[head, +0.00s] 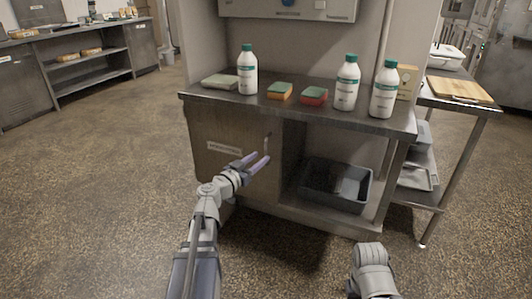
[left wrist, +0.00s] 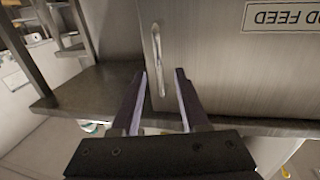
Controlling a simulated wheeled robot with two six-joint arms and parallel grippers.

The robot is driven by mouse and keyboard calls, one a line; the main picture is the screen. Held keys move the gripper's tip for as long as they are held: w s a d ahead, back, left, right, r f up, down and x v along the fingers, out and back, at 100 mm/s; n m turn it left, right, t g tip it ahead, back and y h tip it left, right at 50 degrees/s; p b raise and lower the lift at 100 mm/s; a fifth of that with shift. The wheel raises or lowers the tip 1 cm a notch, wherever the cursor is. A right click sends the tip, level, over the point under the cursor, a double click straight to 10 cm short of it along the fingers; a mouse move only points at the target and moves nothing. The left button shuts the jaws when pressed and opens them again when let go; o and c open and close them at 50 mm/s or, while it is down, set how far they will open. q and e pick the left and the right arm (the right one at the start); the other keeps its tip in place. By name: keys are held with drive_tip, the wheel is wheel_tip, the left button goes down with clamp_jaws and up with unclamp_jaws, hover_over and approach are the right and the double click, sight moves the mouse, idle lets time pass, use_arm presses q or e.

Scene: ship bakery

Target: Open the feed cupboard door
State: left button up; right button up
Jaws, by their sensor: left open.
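The feed cupboard door (head: 215,165) is a flat metal panel on the left of the counter's front. It looks shut. Its label (head: 224,147) reads partly, upside down, as "OD FEED" in the left wrist view (left wrist: 287,15). An upright bar handle (head: 267,143) is at the door's right edge; it also shows in the left wrist view (left wrist: 157,45). My left gripper (head: 259,161) is open at the door, its fingers on either side of one end of the handle. Whether they touch it I cannot tell. My right gripper is out of view; only part of my right arm shows.
The counter top (head: 300,112) holds white bottles (head: 247,72), two sponges (head: 280,91) and a folded cloth (head: 220,81). A dark bin (head: 335,187) sits in the open bay right of the door. A side table with a cutting board (head: 458,89) stands right. Floor at left is clear.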

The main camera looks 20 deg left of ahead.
sight(266, 152)
use_arm(q)
drive_tip(key=w, duration=0.2)
drive_tip(key=w+d, duration=0.1)
drive_tip(key=w, duration=0.2)
drive_tip(key=shift+c, duration=0.3)
clamp_jaws()
idle(1.1)
